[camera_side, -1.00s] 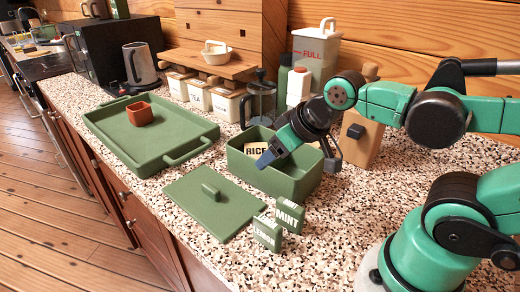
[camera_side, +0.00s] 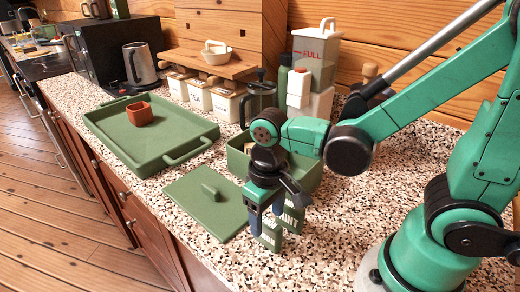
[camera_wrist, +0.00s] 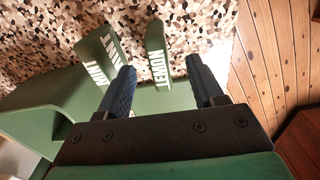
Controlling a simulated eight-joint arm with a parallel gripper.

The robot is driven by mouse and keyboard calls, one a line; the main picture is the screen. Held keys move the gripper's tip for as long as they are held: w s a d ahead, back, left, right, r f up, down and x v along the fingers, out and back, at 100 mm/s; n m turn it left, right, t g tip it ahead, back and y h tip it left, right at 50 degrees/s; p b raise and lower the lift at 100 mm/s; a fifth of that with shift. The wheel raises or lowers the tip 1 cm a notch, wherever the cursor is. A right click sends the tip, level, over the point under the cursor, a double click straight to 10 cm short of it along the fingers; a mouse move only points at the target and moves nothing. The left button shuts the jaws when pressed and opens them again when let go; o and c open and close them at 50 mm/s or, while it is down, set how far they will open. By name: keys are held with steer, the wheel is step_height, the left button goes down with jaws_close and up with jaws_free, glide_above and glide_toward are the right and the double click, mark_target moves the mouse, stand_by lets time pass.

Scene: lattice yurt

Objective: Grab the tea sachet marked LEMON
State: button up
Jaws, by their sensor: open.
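The LEMON sachet (camera_side: 268,240) is a small green upright packet with white lettering near the counter's front edge. It also shows in the wrist view (camera_wrist: 157,58), between the two finger lines. The MINT sachet (camera_side: 293,218) stands just behind it and to its right; in the wrist view white MINT lettering (camera_wrist: 113,48) shows left of LEMON. My gripper (camera_side: 267,218) points down over the LEMON sachet, its blue fingers apart, partly covering both sachets in the side view. In the wrist view my gripper (camera_wrist: 160,66) is open and empty; whether a finger touches a sachet cannot be told.
A green open box (camera_side: 238,160) stands close behind my gripper. A green lid (camera_side: 205,212) with a handle lies to its left. A green tray (camera_side: 105,138) holding a red-brown pot (camera_side: 139,114) is further left. The counter's front edge is close to the sachets.

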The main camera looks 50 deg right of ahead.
mark_target(268, 222)
steer(key=shift+f, duration=1.85)
jaws_close()
